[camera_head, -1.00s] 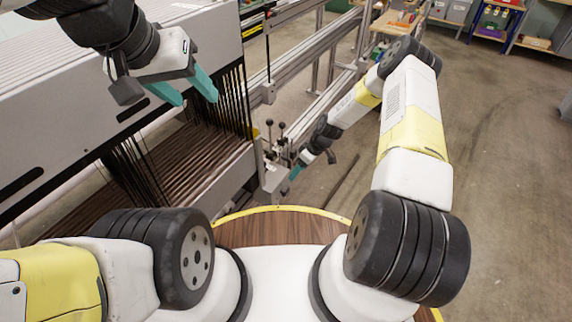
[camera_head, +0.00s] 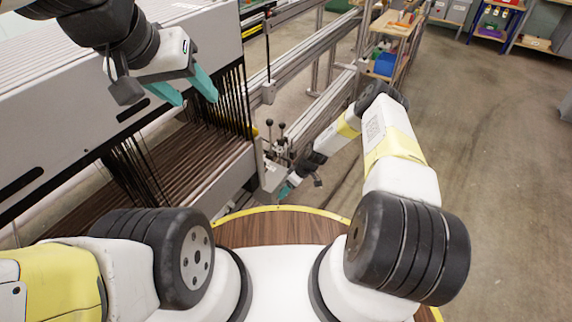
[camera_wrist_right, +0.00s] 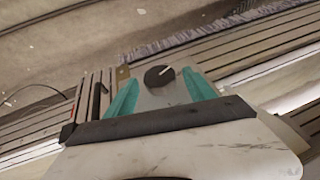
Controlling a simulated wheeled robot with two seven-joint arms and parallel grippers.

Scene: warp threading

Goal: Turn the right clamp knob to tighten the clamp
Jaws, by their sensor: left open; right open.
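The clamp knob (camera_wrist_right: 159,75) is a round black knob with a white line on its face, seen in the right wrist view. My right gripper (camera_wrist_right: 162,92) is open, with one teal finger on each side of the knob; contact is not clear. In the head view my right gripper (camera_head: 286,190) is small, low beside the loom's end bracket (camera_head: 272,176), and the knob cannot be made out there. My left gripper (camera_head: 197,95) is open and empty, with its teal fingers pointing down in front of the loom's dark threads.
The loom's grey beam (camera_head: 140,85) and hanging dark warp threads (camera_head: 140,170) fill the left. Two black-knobbed levers (camera_head: 276,130) stand just above my right gripper. Metal rails (camera_head: 315,60) run behind. The floor at right (camera_head: 480,150) is clear.

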